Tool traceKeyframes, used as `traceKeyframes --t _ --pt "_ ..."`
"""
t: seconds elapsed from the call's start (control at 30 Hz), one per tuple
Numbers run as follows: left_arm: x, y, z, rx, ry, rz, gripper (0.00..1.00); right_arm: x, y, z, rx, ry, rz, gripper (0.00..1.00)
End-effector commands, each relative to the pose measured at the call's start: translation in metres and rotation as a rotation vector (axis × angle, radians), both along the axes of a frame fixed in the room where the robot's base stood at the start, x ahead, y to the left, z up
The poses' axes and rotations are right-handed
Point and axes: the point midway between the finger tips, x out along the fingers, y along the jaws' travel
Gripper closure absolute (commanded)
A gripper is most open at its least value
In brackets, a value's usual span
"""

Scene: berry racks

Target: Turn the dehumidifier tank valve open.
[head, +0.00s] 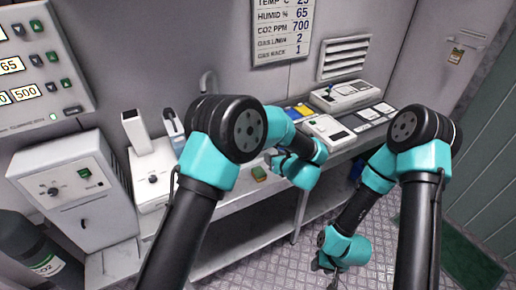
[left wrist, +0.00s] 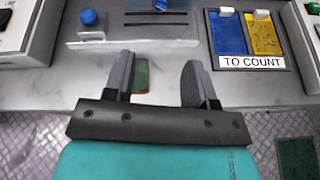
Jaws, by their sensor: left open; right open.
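My right gripper (head: 322,264) is open, low over the floor at the right, far from the cabinet.
A green-topped sponge-like block (left wrist: 141,76) lies on the bench between my left fingers as seen from the wrist. Blue and yellow trays (left wrist: 247,33) sit by a "TO COUNT" label. A CO2 cylinder (head: 42,262) stands below the cabinet.

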Motion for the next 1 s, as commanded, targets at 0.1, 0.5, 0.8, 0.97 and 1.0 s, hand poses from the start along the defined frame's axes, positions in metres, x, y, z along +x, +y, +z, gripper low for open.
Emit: traceKeyframes --t 0.1,0.5,0.8,0.97,1.0 --pt "-0.007 0.010 -0.001 -0.121 -0.056 -0.008 0.49 0.000 0.000 0.000 0.000 0.000 0.000 0.57" --pt "-0.015 0.019 -0.003 -0.299 -0.118 -0.012 0.49 0.000 0.000 0.000 0.000 0.000 0.000 0.57" --pt "-0.012 0.020 -0.004 -0.296 -0.118 -0.012 0.49 0.000 0.000 0.000 0.000 0.000 0.000 0.57" --pt "-0.001 0.024 -0.009 -0.296 -0.118 -0.011 0.49 0.000 0.000 0.000 0.000 0.000 0.000 0.57" --pt "0.003 0.026 -0.011 -0.296 -0.118 -0.012 0.49 0.000 0.000 0.000 0.000 0.000 0.000 0.57"
